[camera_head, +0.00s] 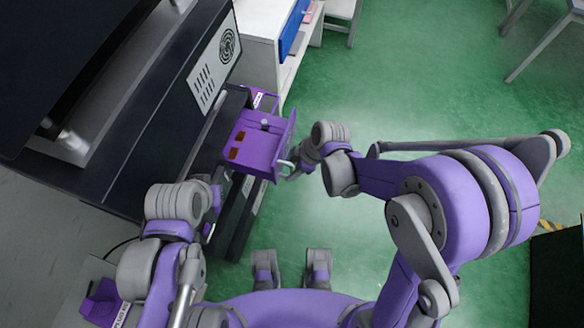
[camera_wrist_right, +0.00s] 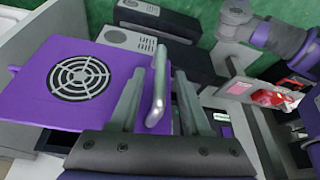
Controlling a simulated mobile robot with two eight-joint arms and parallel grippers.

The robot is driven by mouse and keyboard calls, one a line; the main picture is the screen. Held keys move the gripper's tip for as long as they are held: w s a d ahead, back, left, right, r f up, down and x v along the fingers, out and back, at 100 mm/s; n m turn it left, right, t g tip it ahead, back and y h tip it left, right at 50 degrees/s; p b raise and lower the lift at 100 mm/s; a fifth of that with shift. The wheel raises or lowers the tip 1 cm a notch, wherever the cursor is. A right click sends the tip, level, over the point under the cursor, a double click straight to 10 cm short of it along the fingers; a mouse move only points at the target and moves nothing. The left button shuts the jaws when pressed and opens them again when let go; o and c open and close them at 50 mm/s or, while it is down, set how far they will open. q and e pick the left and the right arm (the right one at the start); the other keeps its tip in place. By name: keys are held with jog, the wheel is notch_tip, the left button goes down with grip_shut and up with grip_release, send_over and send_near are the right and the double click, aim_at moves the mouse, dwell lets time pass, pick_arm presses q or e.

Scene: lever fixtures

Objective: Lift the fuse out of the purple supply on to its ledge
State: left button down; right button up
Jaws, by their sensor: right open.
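The purple supply (camera_head: 258,148) is an open-topped tray standing out from a dark cabinet. Its front panel with a round fan grille (camera_wrist_right: 80,78) fills the left of the right wrist view. Inside are small brown spots and a small pale knob (camera_head: 264,122); I cannot tell which part is the fuse. A pale bar handle (camera_wrist_right: 158,85) sticks out from the front. My right gripper (camera_head: 292,167) is open at the handle, with its fingers either side of it in the right wrist view (camera_wrist_right: 160,105). My left gripper (camera_head: 208,190) is left of the supply, and its jaws are unclear.
The dark cabinet (camera_head: 120,130) with a vented pale panel (camera_head: 215,62) blocks the left side. A white shelf unit (camera_head: 262,28) stands behind the supply. Green floor (camera_head: 390,80) is open to the right. A second purple piece (camera_head: 102,302) lies at lower left.

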grip_shut()
dwell(1.4)
